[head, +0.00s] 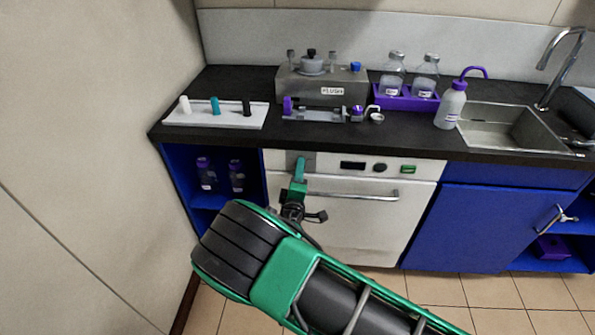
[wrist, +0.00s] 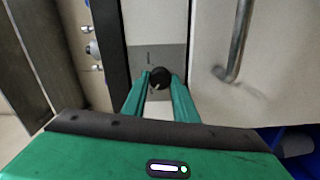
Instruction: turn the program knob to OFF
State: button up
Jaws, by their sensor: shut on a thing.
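My gripper (head: 300,163) reaches the left end of the white front panel of the under-counter machine (head: 335,208). In the wrist view its two green fingers (wrist: 160,82) are closed on the sides of a small round black knob (wrist: 161,77). This knob sits on a grey plate (wrist: 146,58). A light pointer mark shows on the knob's lower left, and a small dark tick is on the plate above it. I cannot read any OFF label. In the head view my fingers hide this knob.
To the right on the panel are a dark display (head: 353,165), another dark round knob (head: 380,167) and a green button (head: 408,169). A bar handle (head: 365,197) crosses the machine door below. The black counter (head: 415,134) overhangs above. An open blue shelf (head: 207,200) is at left.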

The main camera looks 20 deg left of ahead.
jog(key=shift+s+f, duration=0.2)
jog(key=shift+f, duration=0.1)
jog(key=o, duration=1.1)
jog(key=shift+c, duration=0.2)
jog(key=shift+w+r, duration=0.1)
jog(key=shift+r, duration=0.05)
jog(key=v, duration=1)
jog(key=shift+s, duration=0.35)
